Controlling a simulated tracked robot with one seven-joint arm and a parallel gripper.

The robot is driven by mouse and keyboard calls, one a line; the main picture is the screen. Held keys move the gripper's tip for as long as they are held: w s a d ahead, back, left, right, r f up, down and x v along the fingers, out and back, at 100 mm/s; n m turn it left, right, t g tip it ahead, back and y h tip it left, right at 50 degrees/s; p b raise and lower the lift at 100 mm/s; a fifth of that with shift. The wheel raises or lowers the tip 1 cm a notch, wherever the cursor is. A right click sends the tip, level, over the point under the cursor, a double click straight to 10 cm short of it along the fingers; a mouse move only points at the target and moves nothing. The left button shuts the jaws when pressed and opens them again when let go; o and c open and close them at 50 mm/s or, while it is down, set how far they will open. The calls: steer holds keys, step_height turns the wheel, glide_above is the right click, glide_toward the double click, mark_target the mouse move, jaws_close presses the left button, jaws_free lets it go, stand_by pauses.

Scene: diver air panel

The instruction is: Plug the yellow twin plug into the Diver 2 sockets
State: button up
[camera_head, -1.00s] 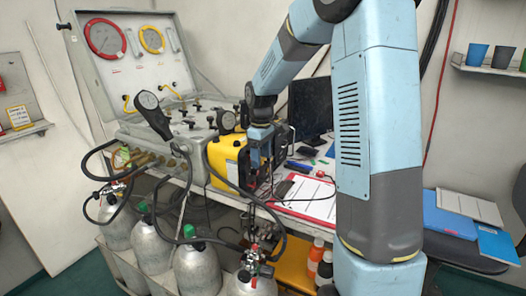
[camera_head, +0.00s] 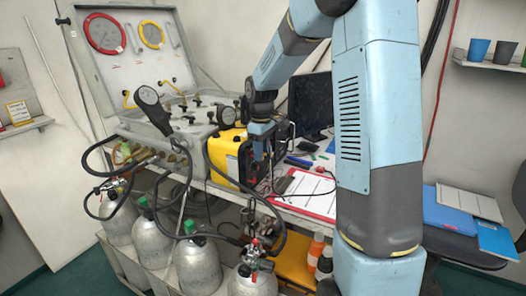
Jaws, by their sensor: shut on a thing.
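A yellow box with a dark front (camera_head: 226,158) stands on the bench beside the grey air panel. My gripper (camera_head: 259,158) points down just in front of the box's dark face. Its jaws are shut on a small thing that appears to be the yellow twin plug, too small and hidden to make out. A thin dark cable runs near the gripper over the bench. The Diver 2 sockets cannot be made out; the box's front is seen at a steep angle and partly covered by my gripper.
The open grey panel case (camera_head: 172,128) with gauges stands left. A red-edged clipboard (camera_head: 308,194) lies right of the gripper, with a dark monitor (camera_head: 311,104) behind. Hoses loop before the bench. Grey cylinders (camera_head: 197,264) stand below.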

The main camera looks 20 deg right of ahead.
jaws_close()
steer(key=shift+s+d, duration=1.25)
stand_by(0.5)
